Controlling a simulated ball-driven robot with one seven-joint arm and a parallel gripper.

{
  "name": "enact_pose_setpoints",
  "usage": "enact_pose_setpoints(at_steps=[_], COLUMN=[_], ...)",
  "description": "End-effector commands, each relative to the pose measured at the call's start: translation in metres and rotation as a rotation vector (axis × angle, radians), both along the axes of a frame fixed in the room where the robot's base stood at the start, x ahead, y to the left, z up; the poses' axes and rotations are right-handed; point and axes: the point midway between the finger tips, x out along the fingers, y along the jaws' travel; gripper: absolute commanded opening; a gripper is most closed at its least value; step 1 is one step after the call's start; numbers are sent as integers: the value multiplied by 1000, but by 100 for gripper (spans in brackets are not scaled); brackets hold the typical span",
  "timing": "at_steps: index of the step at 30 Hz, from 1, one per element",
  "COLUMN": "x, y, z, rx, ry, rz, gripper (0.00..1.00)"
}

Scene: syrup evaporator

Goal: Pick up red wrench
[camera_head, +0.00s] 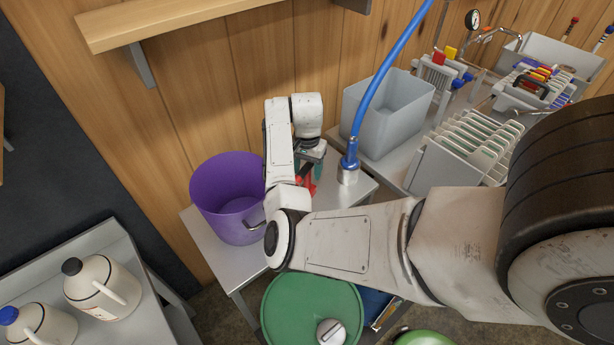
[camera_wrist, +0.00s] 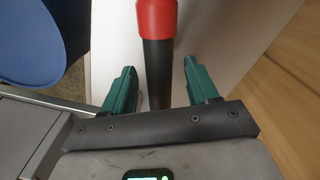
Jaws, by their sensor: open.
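The red wrench (camera_head: 308,186) is partly hidden by my arm in the head view, on the small metal table beside the purple bucket. In the wrist view, a red part of the wrench (camera_wrist: 157,16) shows at the top, with a dark shaft running down from it between my fingers. My gripper (camera_wrist: 160,75) is open, with one green finger on each side of the dark shaft and gaps on both sides. In the head view my gripper (camera_head: 312,165) points down over the table, mostly covered by my arm.
The purple bucket (camera_head: 220,182) stands close left of my gripper. A blue hose with a metal end (camera_head: 348,172) stands close right. A grey bin (camera_head: 390,112) is behind it on another table. A green lid (camera_head: 300,305) is below, in front. The wooden wall is close behind.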

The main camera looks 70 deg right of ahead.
Motion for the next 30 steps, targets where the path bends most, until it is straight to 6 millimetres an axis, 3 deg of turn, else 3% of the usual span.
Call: enact_pose_setpoints(at_steps=[6,13,30], x=[0,0,0], y=[0,0,0], z=[-22,-23,-23], rx=[0,-1,-1], ry=[0,-1,-1], rz=[0,0,1], gripper=[59,59,5])
